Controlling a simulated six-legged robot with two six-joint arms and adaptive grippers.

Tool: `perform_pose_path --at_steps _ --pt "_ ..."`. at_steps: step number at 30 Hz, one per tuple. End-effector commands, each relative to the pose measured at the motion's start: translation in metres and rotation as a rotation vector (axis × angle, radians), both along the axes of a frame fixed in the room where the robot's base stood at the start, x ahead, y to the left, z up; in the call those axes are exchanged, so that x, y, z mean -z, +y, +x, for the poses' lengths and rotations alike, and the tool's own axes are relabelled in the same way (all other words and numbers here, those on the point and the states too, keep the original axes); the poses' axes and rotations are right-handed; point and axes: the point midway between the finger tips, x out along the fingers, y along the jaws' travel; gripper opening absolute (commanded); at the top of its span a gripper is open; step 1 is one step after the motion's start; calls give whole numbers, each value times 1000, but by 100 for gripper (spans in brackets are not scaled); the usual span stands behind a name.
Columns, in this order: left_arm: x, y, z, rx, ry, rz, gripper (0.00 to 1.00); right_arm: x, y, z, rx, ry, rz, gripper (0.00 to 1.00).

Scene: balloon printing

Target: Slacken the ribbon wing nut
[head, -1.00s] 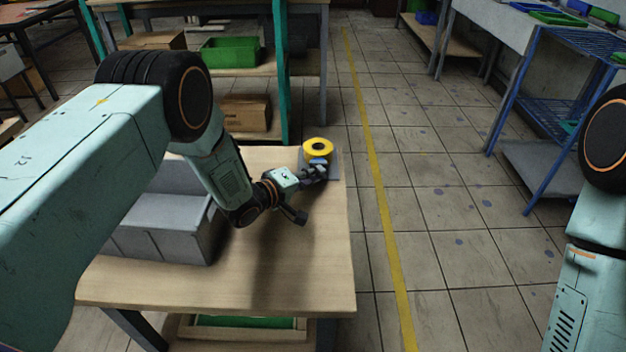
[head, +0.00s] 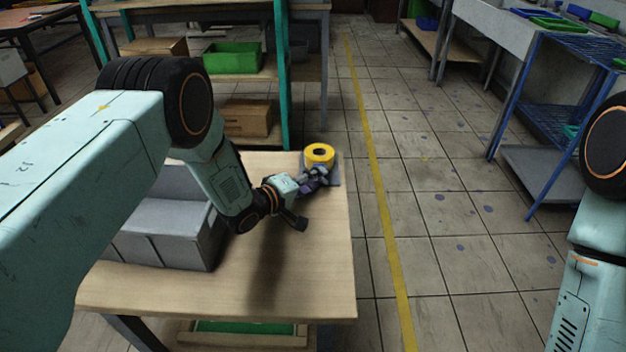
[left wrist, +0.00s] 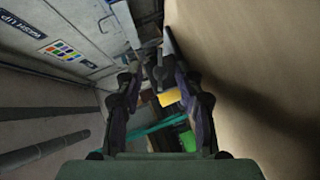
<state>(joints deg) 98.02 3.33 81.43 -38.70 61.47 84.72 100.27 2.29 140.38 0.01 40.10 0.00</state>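A yellow ribbon roll (head: 319,154) sits on a small grey stand (head: 334,172) at the far right corner of the wooden table. My left gripper (head: 318,172) is at the near side of the roll and stand. In the left wrist view the two fingers of my left gripper (left wrist: 158,75) are apart. A small dark grey part (left wrist: 159,74), perhaps the wing nut, shows between the fingertips; I cannot tell whether they touch it. A piece of yellow (left wrist: 169,98) shows beyond. My right gripper is out of view; only part of my right arm shows.
Grey bins (head: 166,230) stand on the left of the table (head: 300,285), under my left arm. The table's right edge is close to the stand. A shelf behind holds a green crate (head: 232,57). The floor (head: 450,230) to the right is open.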

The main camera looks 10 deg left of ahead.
Motion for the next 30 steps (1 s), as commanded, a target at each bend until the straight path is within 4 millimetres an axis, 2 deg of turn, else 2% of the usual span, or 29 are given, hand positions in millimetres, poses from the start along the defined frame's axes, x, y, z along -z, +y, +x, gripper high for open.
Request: perform_pose_path --at_steps 5,18,30 --pt "-3 8 -12 -2 3 0 39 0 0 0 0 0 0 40" --pt "-19 36 -58 -4 1 -1 39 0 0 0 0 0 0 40" --pt "-22 40 -65 -1 -2 -1 39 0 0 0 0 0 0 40"
